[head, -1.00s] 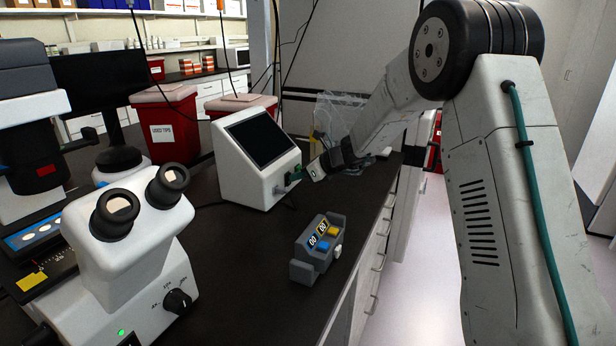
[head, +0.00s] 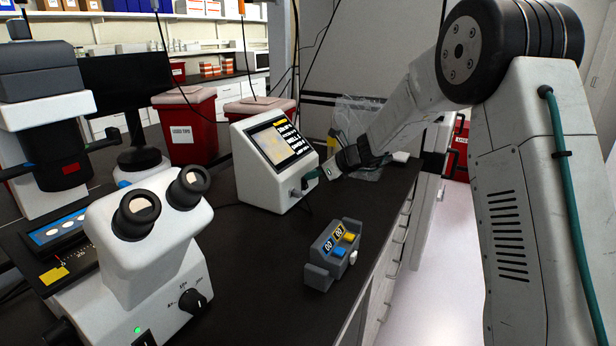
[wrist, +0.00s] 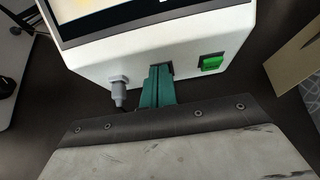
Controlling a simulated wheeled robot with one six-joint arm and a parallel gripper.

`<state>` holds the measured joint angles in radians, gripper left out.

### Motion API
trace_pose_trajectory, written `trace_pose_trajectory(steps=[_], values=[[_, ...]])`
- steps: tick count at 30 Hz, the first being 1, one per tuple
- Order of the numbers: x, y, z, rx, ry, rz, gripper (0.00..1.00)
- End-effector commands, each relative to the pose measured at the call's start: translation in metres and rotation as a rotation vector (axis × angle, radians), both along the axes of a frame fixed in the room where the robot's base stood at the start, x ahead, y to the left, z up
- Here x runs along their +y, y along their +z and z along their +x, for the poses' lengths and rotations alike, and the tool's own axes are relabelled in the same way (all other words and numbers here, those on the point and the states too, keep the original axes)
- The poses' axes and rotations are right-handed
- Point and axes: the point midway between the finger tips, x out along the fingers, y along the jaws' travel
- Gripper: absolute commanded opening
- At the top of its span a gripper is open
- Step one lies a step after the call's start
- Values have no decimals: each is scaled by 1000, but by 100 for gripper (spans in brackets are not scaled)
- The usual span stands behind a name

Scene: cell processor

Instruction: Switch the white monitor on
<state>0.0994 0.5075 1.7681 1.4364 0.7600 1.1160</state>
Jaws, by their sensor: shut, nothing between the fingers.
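The white monitor (head: 262,180) stands on the dark bench, and its screen (head: 279,140) is lit with a yellowish picture and white text on black. In the wrist view its white side (wrist: 190,45) fills the top, with a lit-looking green switch (wrist: 212,62) on the right and a grey plug with a cable (wrist: 119,88) on the left. My gripper (wrist: 158,72) has its green fingers shut and empty, with the tips at a dark spot on that side, between plug and switch. In the head view my gripper (head: 312,174) is at the monitor's right side.
A grey counter box (head: 334,254) with blue and yellow buttons stands in front on the bench. A white microscope (head: 140,235) is at the left. Red bins (head: 190,128) and a clear plastic bag (head: 360,122) are behind. Bare bench lies between monitor and counter.

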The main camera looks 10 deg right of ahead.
Motion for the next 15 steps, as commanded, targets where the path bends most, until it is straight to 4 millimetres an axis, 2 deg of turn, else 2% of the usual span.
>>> trace_pose_trajectory(steps=[5, 10, 15], values=[[-7, -1, -5, 2, -1, 0, 0], [-32, 0, -19, 0, -3, 1, 0], [-51, 30, -38, -4, 1, -1, 0]])
